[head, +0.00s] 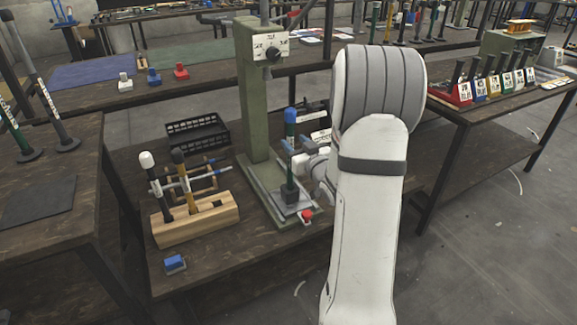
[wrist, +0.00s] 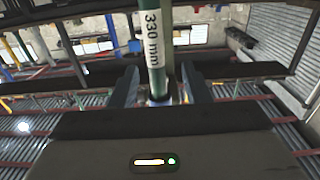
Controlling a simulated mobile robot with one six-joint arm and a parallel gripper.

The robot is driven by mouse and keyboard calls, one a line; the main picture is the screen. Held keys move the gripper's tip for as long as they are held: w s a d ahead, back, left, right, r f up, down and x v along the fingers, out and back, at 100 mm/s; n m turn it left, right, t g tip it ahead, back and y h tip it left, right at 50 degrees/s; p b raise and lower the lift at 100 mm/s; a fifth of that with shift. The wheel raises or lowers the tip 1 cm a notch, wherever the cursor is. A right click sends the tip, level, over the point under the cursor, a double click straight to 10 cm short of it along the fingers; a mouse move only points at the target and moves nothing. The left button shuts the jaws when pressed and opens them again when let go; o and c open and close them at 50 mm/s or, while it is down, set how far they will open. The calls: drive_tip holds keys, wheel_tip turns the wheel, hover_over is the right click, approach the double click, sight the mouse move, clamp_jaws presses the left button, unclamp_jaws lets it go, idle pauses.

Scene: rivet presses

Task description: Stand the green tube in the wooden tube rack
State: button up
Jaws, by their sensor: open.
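The green tube (head: 290,172) has a blue cap and stands upright on the base plate of the green press, its foot in a dark block. In the wrist view the green tube (wrist: 155,70) carries a white "330 mm" label and passes between my fingers. My gripper (head: 297,146) is level with the tube's upper part, jaws open on either side of it; contact cannot be told. It also shows in the wrist view (wrist: 160,88).
The press column (head: 256,100) rises right behind the tube. A black crate (head: 197,135) sits behind the rack. A small blue block (head: 175,264) lies in front of it, and a red knob (head: 306,215) is at the plate's front. A left table (head: 75,200) holds a dark mat.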

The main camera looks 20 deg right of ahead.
sight(292, 138)
drive_tip(key=w, duration=0.4)
drive_tip(key=shift+w+d+f+b, duration=0.1)
drive_tip(key=shift+w+d+b, duration=0.05)
drive_tip(key=shift+w+b, duration=0.2)
clamp_jaws()
